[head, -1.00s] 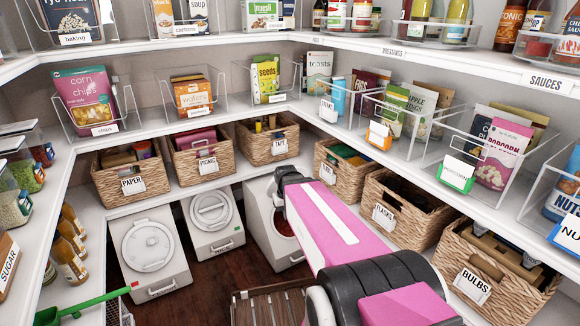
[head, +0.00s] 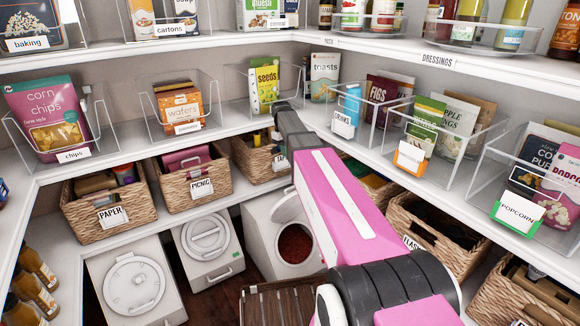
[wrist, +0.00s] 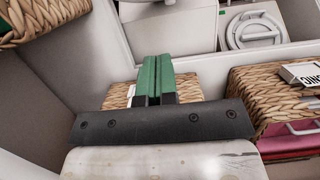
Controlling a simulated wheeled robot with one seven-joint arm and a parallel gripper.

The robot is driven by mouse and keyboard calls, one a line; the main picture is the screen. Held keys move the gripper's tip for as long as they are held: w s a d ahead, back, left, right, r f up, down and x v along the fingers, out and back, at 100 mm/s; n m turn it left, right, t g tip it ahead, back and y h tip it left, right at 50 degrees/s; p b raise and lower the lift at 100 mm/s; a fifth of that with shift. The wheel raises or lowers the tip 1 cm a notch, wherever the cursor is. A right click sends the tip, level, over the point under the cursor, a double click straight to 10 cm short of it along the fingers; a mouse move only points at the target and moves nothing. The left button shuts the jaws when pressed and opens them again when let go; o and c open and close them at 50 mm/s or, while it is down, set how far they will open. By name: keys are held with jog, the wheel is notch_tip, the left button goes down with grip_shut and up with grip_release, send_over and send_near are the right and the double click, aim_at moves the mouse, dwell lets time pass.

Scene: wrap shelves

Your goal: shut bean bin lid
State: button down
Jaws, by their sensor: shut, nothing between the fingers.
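The bean bin (head: 257,233) is a white floor bin under the shelf, behind my arm in the head view. Its round mouth is open and shows dark red-brown beans (head: 295,245). In the head view my arm reaches up above the bin toward the back corner, and the fingers are hidden.
Two white bins with round lids on, one at left (head: 133,285) and one in the middle (head: 207,240), stand beside it. Wicker baskets, PAPER (head: 85,222) and PICNIC (head: 195,185), sit on the shelf above. A brown slatted crate (head: 280,305) stands on the floor in front.

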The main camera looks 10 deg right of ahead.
jog(key=s+d+x, duration=0.1)
jog(key=s+x, duration=0.1)
jog(key=x, duration=1)
jog(key=shift+s+r, duration=0.2)
jog(key=shift+s, duration=0.2)
